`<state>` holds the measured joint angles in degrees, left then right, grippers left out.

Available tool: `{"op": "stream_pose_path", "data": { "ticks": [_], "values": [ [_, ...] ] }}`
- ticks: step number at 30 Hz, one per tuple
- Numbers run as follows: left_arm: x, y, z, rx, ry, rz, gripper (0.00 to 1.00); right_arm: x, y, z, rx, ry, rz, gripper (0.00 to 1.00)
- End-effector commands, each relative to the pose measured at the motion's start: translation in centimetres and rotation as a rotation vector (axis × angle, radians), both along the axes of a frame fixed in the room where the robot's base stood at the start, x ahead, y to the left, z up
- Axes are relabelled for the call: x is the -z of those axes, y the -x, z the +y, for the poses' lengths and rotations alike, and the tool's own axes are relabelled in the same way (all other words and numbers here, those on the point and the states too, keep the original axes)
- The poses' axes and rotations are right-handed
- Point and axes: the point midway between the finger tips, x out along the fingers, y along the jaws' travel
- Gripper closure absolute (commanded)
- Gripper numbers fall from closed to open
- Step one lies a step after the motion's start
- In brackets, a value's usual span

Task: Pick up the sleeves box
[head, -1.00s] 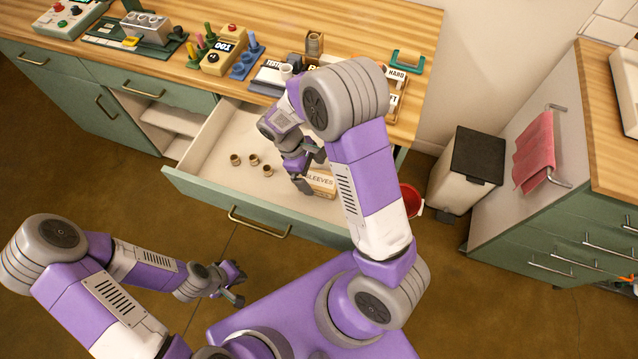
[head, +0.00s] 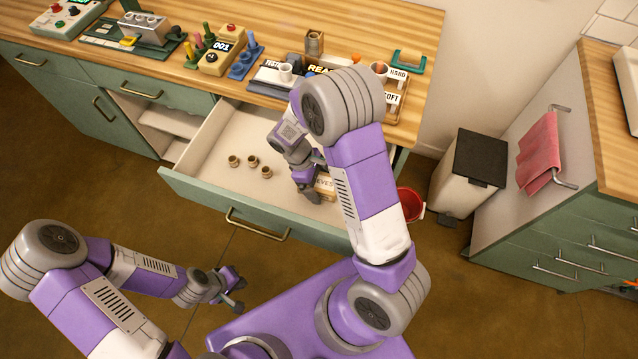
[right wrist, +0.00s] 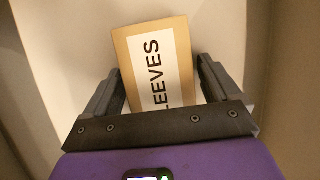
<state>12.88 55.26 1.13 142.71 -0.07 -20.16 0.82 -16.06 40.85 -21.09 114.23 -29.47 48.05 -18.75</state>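The sleeves box (head: 325,185) is a small tan box with a white label, lying in the open drawer (head: 205,148) near its right end. In the right wrist view the sleeves box (right wrist: 152,62) lies between the two fingers, its near end hidden by the gripper. My right gripper (head: 308,188) is down in the drawer at the box. In the right wrist view its fingers (right wrist: 160,88) are apart, one on each side, with a gap visible at least on the right. My left gripper (head: 236,290) is low in front of the drawer, away from the box; its fingers look apart.
Several small brass-coloured rings (head: 251,161) stand in the drawer left of the box. The drawer front (head: 250,215) and side walls surround my right gripper. A red bucket (head: 411,204) and a bin (head: 465,175) stand to the right. The counter above holds various tools.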

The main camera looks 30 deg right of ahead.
Motion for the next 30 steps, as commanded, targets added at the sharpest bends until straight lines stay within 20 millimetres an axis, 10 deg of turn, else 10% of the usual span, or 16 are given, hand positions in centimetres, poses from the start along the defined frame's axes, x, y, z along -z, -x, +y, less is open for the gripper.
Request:
{"op": "stream_pose_path", "data": {
  "ticks": [9,17,30],
  "values": [
    [0.0,0.0,0.0,0.0,0.0,0.0,1.0,0.0,0.0,0.0,0.0,0.001,0.001,0.61],
    [-0.1,0.0,0.0,0.0,0.0,0.0,1.0,-0.3,0.0,0.0,0.0,0.001,-0.001,0.61],
    [-3.4,0.0,0.0,0.0,0.0,0.0,1.0,-8.4,0.0,0.0,-0.001,-0.001,-0.003,0.61]
  ]
}}
